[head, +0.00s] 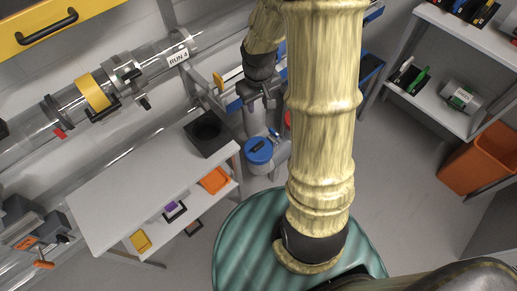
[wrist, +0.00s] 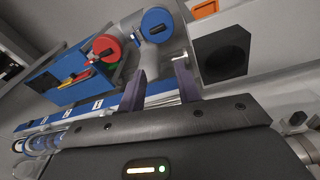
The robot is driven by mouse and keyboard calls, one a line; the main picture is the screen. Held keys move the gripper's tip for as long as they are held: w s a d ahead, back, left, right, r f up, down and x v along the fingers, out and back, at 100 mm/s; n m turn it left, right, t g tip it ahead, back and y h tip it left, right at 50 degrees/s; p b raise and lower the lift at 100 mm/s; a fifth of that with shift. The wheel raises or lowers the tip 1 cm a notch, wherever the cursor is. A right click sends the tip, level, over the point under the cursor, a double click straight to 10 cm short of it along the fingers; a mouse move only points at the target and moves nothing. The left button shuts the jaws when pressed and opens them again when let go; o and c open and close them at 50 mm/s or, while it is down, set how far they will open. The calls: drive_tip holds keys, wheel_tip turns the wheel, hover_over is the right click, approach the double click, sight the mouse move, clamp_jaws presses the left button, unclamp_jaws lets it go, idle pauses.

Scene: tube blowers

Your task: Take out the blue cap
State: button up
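The blue cap (head: 258,150) is a round disc with a dark bar across its face. It sits on the end of a grey tube beside the white bench. In the wrist view the blue cap (wrist: 155,22) is at the top, beyond my fingertips. A red cap (wrist: 106,46) with a dark bar is to its left; in the head view only a sliver of red shows behind my arm. My gripper (wrist: 160,82) is open, with two dark fingers apart and nothing between them. In the head view my gripper (head: 260,98) is above the blue cap in the picture, apart from it.
A black box with a round opening (head: 208,132) stands on the corner of the white bench (head: 140,185), close to the blue cap. A blue-edged station (wrist: 70,75) lies left of my fingers. A clear tube line marked RUN 4 (head: 178,57) runs along the wall. Open floor lies right.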

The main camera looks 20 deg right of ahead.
drive_tip(key=s+a+r+m+t, duration=0.1)
drive_tip(key=s+a+r, duration=0.3)
drive_tip(key=s, duration=0.5)
drive_tip(key=shift+s+a+r+m, duration=0.35)
drive_tip(key=shift+a+r+m, duration=0.05)
drive_tip(key=shift+m, duration=0.1)
drive_tip(key=shift+o, duration=0.3)
drive_tip(key=shift+w, duration=0.1)
